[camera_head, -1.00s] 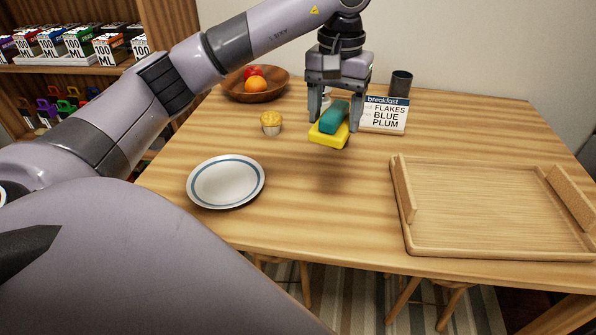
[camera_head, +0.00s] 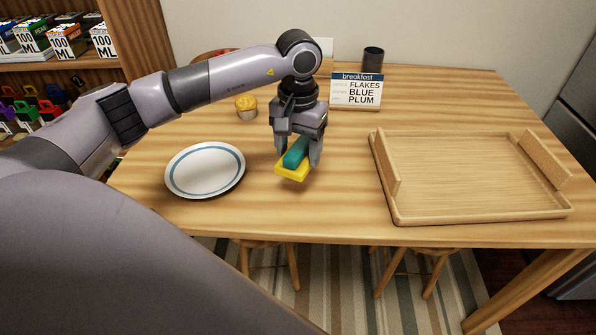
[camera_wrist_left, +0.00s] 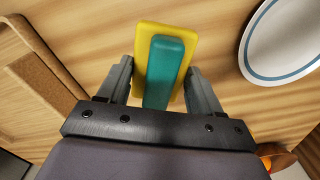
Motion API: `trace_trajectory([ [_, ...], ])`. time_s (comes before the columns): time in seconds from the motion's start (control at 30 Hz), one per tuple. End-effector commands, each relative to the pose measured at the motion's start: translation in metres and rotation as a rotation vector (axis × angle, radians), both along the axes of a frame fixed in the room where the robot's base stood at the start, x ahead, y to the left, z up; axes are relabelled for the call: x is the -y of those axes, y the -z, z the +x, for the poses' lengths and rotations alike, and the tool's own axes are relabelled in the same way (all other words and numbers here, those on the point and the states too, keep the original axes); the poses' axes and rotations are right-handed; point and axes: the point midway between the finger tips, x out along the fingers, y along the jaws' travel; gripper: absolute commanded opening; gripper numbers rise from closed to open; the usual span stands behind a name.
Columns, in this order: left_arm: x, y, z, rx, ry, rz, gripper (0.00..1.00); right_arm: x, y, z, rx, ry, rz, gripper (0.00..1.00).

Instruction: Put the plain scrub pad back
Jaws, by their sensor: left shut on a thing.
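The scrub pad is a yellow slab (camera_head: 291,172) with a teal block (camera_head: 296,152) on top. My left gripper (camera_head: 297,158) is shut on the teal part and holds the pad over the table, between the plate and the tray. In the left wrist view the teal block (camera_wrist_left: 164,72) lies between the two fingers, with the yellow slab (camera_wrist_left: 150,45) beyond it. How far the pad is above the table is hard to tell. My right gripper is not in view.
A white plate with a blue ring (camera_head: 205,171) lies left, a wooden tray (camera_head: 470,213) right. A muffin (camera_head: 246,107), a breakfast sign (camera_head: 355,92) and a dark cup (camera_head: 373,60) stand behind. Shelves (camera_head: 75,66) with boxes are at far left. The table (camera_head: 330,215) between plate and tray is clear.

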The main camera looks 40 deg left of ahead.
Motion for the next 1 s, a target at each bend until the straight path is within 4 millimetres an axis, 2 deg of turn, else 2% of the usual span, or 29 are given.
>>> trace_trajectory([
  [0.1, 0.000, 0.016, 0.000, -0.002, 0.000, 0.000, 0.41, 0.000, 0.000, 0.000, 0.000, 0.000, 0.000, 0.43],
  [0.27, 0.000, 0.026, 0.000, 0.000, 0.000, 0.000, 0.41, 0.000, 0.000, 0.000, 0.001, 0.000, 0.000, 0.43],
  [0.5, 0.000, 0.060, 0.000, -0.002, -0.001, 0.000, 0.41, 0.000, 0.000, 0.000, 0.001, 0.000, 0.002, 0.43],
  [0.9, 0.000, 0.067, 0.000, 0.001, 0.000, 0.000, 0.41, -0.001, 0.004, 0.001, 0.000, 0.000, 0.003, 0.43],
  [0.93, 0.000, 0.067, 0.000, 0.001, 0.000, 0.000, 0.68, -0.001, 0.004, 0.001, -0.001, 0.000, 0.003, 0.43],
  [1.0, 0.000, 0.066, 0.000, 0.001, 0.000, 0.000, 0.90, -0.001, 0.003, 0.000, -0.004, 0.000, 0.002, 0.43],
])
